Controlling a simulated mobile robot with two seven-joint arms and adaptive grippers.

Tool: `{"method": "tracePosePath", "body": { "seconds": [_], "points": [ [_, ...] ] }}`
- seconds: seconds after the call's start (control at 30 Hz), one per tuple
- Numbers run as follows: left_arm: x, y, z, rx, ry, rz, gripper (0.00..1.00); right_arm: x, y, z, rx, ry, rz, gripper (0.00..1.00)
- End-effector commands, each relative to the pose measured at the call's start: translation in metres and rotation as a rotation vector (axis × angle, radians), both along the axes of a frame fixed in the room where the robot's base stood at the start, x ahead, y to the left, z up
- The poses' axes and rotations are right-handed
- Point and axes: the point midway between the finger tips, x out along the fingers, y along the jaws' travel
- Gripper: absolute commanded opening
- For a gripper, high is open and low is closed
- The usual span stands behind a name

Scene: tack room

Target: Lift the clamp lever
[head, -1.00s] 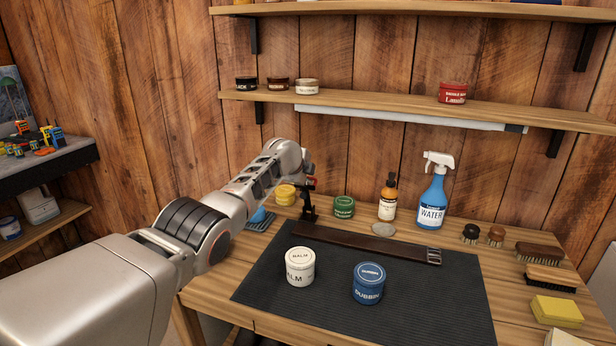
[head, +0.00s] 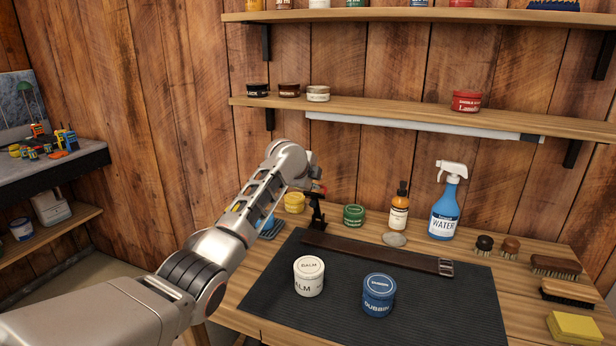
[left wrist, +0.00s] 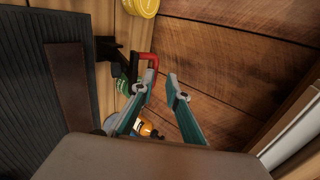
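A black clamp (head: 316,212) stands at the left end of a dark brown strap (head: 375,252) on the workbench. Its red lever (left wrist: 151,60) shows in the left wrist view, where the black clamp body (left wrist: 106,48) is left of it. My left gripper (left wrist: 161,82) is open, its two teal fingers apart and nothing between them. The red lever is close to the left fingertip; I cannot tell whether they touch. In the head view my left gripper (head: 315,174) is just above the clamp, its fingers mostly hidden. My right gripper is not in view.
A balm tin (head: 308,277) and a blue dubbin tin (head: 378,294) stand on the black mat (head: 430,315). Near the clamp are a yellow tin (head: 294,202), a green tin (head: 353,215) and an amber bottle (head: 399,212). A wooden shelf (head: 420,117) runs above.

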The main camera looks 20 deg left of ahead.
Motion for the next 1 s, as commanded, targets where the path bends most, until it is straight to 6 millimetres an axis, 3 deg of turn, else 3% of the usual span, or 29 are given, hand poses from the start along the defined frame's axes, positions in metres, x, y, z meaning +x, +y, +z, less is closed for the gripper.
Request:
{"method": "tracePosePath", "body": {
  "seconds": [0.5,1.0],
  "points": [
    [-0.052,0.001,0.039,0.004,0.001,-0.002,0.13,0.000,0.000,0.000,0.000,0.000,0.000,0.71],
    [-0.062,0.002,0.045,0.005,0.004,-0.001,0.13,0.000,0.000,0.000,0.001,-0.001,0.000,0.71]
  ]
}}
